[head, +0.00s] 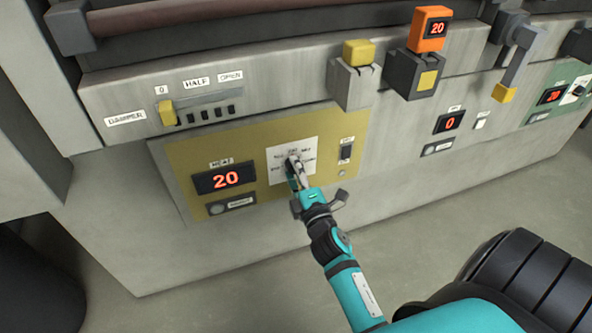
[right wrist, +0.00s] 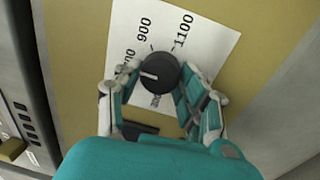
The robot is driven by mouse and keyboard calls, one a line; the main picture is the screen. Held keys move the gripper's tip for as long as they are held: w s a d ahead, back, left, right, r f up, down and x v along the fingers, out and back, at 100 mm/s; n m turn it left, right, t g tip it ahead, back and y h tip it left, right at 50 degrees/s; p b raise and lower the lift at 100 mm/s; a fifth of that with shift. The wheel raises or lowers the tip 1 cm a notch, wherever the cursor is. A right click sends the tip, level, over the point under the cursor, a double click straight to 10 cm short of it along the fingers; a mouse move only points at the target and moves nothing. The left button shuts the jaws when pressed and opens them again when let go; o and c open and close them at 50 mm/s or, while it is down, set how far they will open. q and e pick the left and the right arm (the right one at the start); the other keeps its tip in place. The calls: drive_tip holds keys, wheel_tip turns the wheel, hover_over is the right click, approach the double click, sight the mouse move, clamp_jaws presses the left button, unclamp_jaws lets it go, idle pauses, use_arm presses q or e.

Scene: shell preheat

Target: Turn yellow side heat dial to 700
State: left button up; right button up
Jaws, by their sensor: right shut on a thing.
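The yellow panel (head: 235,140) is on the front of the grey unit. Its heat display (head: 224,179) reads 20 in red. The round black heat dial (right wrist: 158,73) sits on a white card (right wrist: 205,35) marked 900 and 1100, with another number partly hidden at left. Its white pointer points left in the right wrist view, towards the left finger. My right gripper (head: 293,168) is shut on the dial, one finger on each side; it also shows in the right wrist view (right wrist: 157,95). In the head view it hides most of the dial. My left gripper is not in view.
A dark switch (head: 346,152) is right of the card. A damper slider with a yellow knob (head: 167,112) is above. An orange block reading 20 (head: 430,28) stands above right. A green panel (head: 560,95) is far right.

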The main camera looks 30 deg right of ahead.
drive_tip(key=o, duration=1)
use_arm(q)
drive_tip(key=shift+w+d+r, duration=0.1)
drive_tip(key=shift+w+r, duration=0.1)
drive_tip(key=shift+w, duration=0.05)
use_arm(e)
drive_tip(key=shift+o, duration=0.9)
drive_tip(key=shift+r, duration=0.1)
